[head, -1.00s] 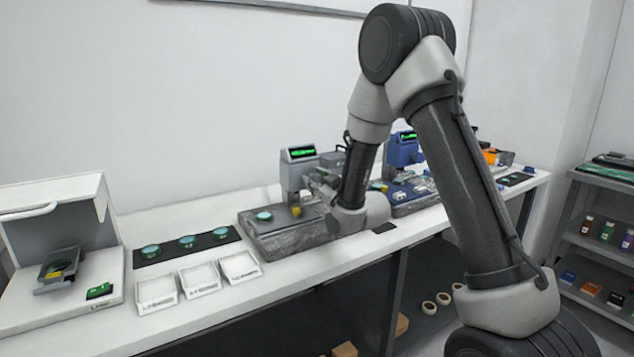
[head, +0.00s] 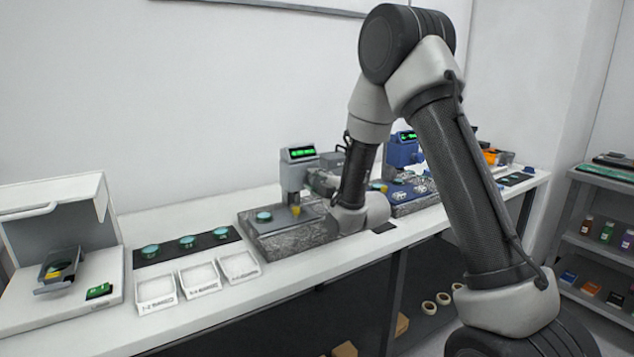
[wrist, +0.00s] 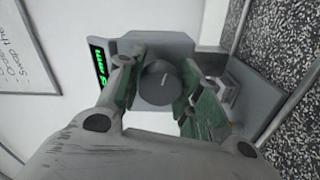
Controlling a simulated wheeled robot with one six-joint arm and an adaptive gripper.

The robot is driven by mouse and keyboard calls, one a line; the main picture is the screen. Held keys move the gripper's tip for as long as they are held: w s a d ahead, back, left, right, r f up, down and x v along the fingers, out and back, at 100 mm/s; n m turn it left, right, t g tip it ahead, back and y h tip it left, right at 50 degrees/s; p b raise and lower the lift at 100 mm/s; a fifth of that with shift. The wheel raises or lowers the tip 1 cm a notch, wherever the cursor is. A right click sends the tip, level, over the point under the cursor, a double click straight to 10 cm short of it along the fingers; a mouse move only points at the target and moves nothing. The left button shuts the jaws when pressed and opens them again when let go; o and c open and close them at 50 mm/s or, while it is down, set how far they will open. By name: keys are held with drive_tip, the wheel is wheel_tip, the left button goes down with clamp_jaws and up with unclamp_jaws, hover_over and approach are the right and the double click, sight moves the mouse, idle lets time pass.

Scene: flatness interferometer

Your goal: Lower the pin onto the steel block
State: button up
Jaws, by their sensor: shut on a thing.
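The grey gauge (head: 292,178) with a green-lit display (head: 301,154) stands on a speckled stone base (head: 290,243). A yellow-tipped part, perhaps the pin (head: 295,210), shows below its head. I cannot tell whether it touches anything. My gripper (wrist: 158,78) is shut on a dark round knob (wrist: 162,88) with a white mark, on the gauge's side. The gauge body (wrist: 150,42) and display (wrist: 98,63) lie behind the knob in the wrist view. A pale grey block, perhaps the steel block (wrist: 227,90), shows partly past the right finger. My arm hides part of the base.
A teal disc (head: 263,216) lies on the base left of the yellow tip. White trays (head: 198,279) and a dark strip (head: 187,244) with teal discs are further left. A blue gauge (head: 402,150) stands behind my arm. The bench front edge is clear.

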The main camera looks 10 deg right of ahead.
drive_tip(key=n, duration=0.5)
drive_tip(key=shift+n, duration=0.3)
drive_tip(key=shift+f, duration=0.1)
idle(0.4)
drive_tip(key=o, duration=1.1)
drive_tip(key=shift+c, duration=0.2)
drive_tip(key=v, duration=0.7)
drive_tip(key=shift+s, duration=0.25)
drive_tip(key=shift+d, duration=0.1)
